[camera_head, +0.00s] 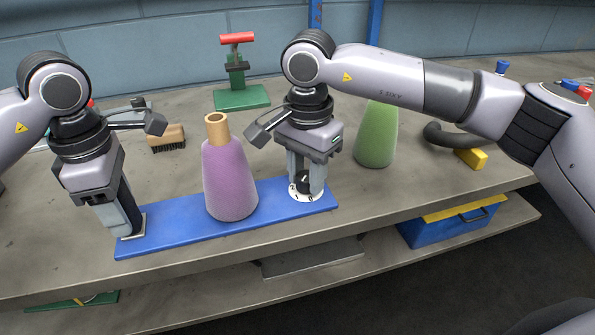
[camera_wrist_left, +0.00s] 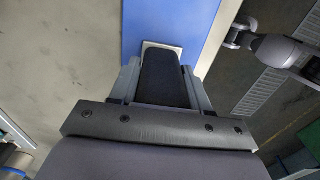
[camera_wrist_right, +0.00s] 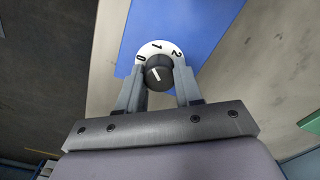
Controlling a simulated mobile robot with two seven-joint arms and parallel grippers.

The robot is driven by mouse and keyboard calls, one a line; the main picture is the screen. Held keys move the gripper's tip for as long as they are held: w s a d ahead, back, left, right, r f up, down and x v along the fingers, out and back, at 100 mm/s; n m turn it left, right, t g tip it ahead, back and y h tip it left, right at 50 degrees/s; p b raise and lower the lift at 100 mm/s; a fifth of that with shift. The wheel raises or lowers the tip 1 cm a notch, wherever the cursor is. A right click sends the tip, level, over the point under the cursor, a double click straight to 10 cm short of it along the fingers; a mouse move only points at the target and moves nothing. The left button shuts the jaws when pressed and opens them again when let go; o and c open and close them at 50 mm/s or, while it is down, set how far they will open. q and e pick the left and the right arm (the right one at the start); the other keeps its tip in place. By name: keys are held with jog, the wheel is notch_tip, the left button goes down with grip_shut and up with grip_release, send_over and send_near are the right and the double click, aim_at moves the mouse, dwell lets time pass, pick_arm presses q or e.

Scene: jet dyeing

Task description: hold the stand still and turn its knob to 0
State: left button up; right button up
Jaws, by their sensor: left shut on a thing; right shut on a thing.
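The stand is a long blue base (camera_head: 170,230) on the bench's front part, with a purple cone (camera_head: 229,185) upright on it. My left gripper (camera_head: 124,222) is shut on the black post (camera_wrist_left: 163,78) on a pale plate at the base's left end. At its right end is a white dial (camera_wrist_right: 150,50) marked 0, 1 and 2, with a dark knob (camera_wrist_right: 159,73) on it. My right gripper (camera_head: 304,185) is shut around the knob from above. The knob's white line is tilted, its upper end leaning left, roughly between 0 and 1.
A green cone (camera_head: 377,135) stands behind my right gripper. A green stand with a red handle (camera_head: 237,40), a brush (camera_head: 167,138) and a yellow block (camera_head: 470,158) are farther back. A blue box (camera_head: 450,230) sits on the lower shelf. The bench's front edge is close to the base.

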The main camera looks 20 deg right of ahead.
aim_at(306, 175)
jog(key=n, duration=0.4)
jog(key=shift+a+r+n, duration=0.1)
jog(key=shift+n, duration=0.2)
jog(key=n, duration=0.4)
dwell(0.3)
jog(key=o, duration=1.1)
jog(key=shift+c, duration=0.2)
notch_tip(306, 175, up, 12)
